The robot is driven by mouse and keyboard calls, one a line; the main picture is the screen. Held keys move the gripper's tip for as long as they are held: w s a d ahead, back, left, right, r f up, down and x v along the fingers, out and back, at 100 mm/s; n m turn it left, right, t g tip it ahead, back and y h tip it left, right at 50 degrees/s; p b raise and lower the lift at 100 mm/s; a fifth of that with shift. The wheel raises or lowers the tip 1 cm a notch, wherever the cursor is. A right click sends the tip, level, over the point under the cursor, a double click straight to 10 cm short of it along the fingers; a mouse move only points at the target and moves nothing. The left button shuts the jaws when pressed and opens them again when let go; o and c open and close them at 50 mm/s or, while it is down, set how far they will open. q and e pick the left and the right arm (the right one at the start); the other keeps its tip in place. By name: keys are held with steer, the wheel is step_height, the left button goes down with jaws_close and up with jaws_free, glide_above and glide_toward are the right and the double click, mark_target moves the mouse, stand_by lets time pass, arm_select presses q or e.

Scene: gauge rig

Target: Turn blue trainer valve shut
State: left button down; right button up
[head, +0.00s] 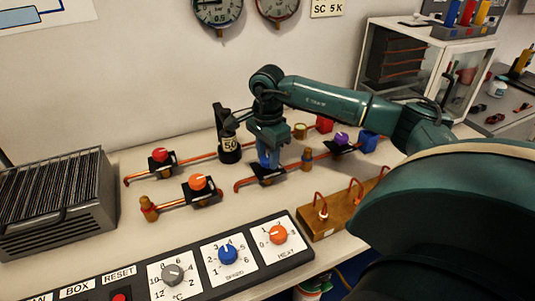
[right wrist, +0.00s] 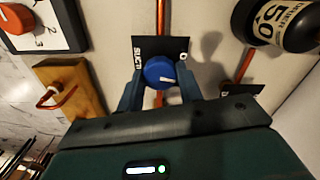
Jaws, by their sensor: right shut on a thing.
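The blue valve knob (right wrist: 158,72) sits on a black plate (right wrist: 146,47) on a copper pipe. Its white mark points to the right in the right wrist view, away from the side with the SHUT lettering. A white mark like an O shows at the plate's right edge. My right gripper (right wrist: 159,88) is shut on the knob, one finger on each side. In the head view my right gripper (head: 268,157) reaches down from above onto this valve and hides most of the knob; the plate (head: 260,176) shows below. My left gripper is not in view.
Nearby stand a red valve (head: 160,155), an orange valve (head: 198,182), a purple valve (head: 341,138) and a black cylinder marked 50 (head: 229,150). A wooden block with copper hooks (head: 320,222) and a dial panel (head: 200,262) lie in front. A grey ribbed unit (head: 60,200) stands left.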

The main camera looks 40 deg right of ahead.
mark_target(268, 158)
steer(key=m, duration=0.4)
steer(key=shift+m, duration=0.3)
steer(key=m, duration=0.3)
steer(key=shift+m, duration=0.3)
steer(key=m, duration=0.3)
steer(key=shift+m, duration=0.3)
steer(key=shift+m+p, duration=0.3)
steer(key=shift+m, duration=1.4)
steer(key=o, duration=1)
steer(key=shift+r, duration=0.1)
step_height(268, 158, up, 13)
